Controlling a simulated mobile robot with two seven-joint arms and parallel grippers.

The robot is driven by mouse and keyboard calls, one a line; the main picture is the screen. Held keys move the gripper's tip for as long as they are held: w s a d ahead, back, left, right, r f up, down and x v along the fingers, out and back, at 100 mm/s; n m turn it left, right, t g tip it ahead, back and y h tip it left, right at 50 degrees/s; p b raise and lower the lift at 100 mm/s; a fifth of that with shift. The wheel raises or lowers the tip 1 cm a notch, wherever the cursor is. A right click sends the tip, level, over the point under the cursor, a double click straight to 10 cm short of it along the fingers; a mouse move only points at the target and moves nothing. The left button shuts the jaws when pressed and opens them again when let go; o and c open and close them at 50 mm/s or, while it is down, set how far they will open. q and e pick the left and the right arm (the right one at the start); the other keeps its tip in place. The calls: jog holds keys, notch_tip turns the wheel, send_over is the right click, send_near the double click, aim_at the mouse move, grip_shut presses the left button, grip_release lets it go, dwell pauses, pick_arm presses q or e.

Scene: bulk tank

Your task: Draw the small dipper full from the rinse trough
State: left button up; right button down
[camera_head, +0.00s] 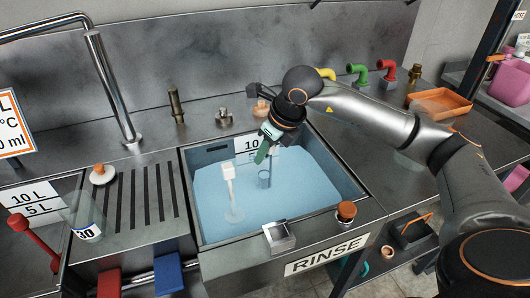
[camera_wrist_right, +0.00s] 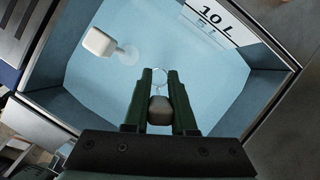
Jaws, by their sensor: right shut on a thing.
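The rinse trough (camera_head: 342,226) is a steel basin holding pale blue water (camera_head: 290,200). My right gripper (camera_head: 262,153) points down over its back part and is shut on the grip of a small dipper. The dipper's small clear cup (camera_head: 264,179) hangs below the fingers, at or in the water; how full it is I cannot tell. In the right wrist view the dipper's grey grip end (camera_wrist_right: 159,110) sits between the green fingers (camera_wrist_right: 160,95), with the round cup rim beyond. Another dipper with a white handle (camera_head: 229,180) stands in the trough to the left. My left gripper is not in view.
A 10 L label (camera_head: 248,146) marks the trough's back wall. A brown-capped item (camera_head: 346,211) and a small square metal holder (camera_head: 279,236) sit on the front rim. An orange tray (camera_head: 440,102) lies right.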

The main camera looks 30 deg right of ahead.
pick_arm(q)
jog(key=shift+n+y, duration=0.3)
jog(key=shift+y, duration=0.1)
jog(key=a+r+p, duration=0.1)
jog(key=p, duration=0.1)
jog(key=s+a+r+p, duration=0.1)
jog(key=p, duration=0.1)
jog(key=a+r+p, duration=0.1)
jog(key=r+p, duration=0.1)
jog(key=p, duration=0.1)
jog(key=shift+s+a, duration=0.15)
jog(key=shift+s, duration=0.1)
pick_arm(e)
notch_tip(320, 180, up, 10)
dwell(0.9)
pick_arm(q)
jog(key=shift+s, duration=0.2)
pick_arm(e)
jog(key=shift+s+f, duration=0.1)
jog(key=shift+f, duration=0.05)
